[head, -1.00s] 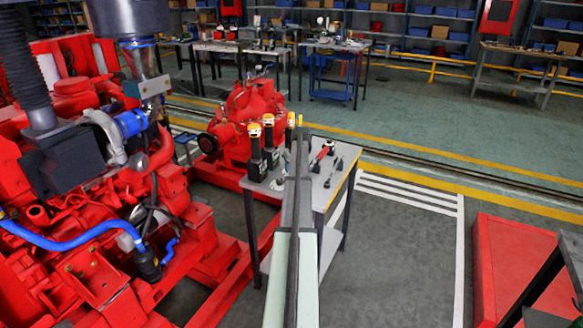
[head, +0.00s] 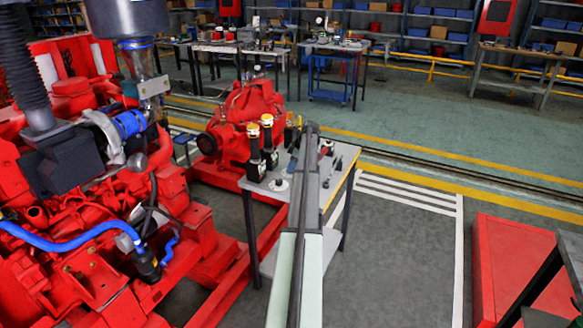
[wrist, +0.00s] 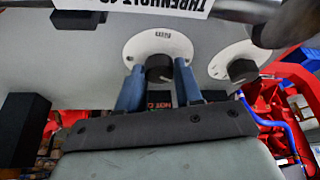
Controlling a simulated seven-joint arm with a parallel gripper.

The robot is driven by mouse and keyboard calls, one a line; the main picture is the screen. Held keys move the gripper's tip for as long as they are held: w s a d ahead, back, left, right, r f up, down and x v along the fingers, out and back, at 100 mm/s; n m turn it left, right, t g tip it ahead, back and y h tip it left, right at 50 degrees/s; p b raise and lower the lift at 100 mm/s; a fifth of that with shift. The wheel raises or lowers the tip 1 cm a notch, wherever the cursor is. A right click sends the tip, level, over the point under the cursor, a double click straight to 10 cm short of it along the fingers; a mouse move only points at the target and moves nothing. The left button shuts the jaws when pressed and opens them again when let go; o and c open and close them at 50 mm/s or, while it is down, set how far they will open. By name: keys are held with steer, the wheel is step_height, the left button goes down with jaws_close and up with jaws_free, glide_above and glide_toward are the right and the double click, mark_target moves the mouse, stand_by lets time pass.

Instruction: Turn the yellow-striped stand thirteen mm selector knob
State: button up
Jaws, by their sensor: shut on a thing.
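In the wrist view a round black selector knob (wrist: 159,68) stands on a white dial plate (wrist: 143,42), set on a grey surface. My gripper (wrist: 160,74) has its blue fingers on either side of this knob and is shut on it. A second black knob (wrist: 241,70) on its own white plate lies to the right, clear of the fingers. In the head view the grey-topped stand (head: 254,187) has a yellow strip along its right edge. My arm crosses it and hides my gripper and the held knob there. The dial markings are too small to read.
Two black tools with yellow-and-white tops (head: 253,150) (head: 268,140) stand on the left of the stand. A red tool (head: 326,150) lies beyond my arm. The red engine (head: 90,215) fills the left.

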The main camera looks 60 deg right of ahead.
steer(key=n, duration=0.2)
steer(key=n+g+y, duration=0.1)
steer(key=n, duration=0.2)
steer(key=shift+d+y, duration=0.15)
steer(key=shift+y, duration=0.15)
stand_by(0.4)
steer(key=o, duration=1)
steer(key=shift+w, duration=0.1)
steer(key=shift+o, duration=0.2)
steer(key=v, duration=1.4)
steer(key=shift+w, duration=0.1)
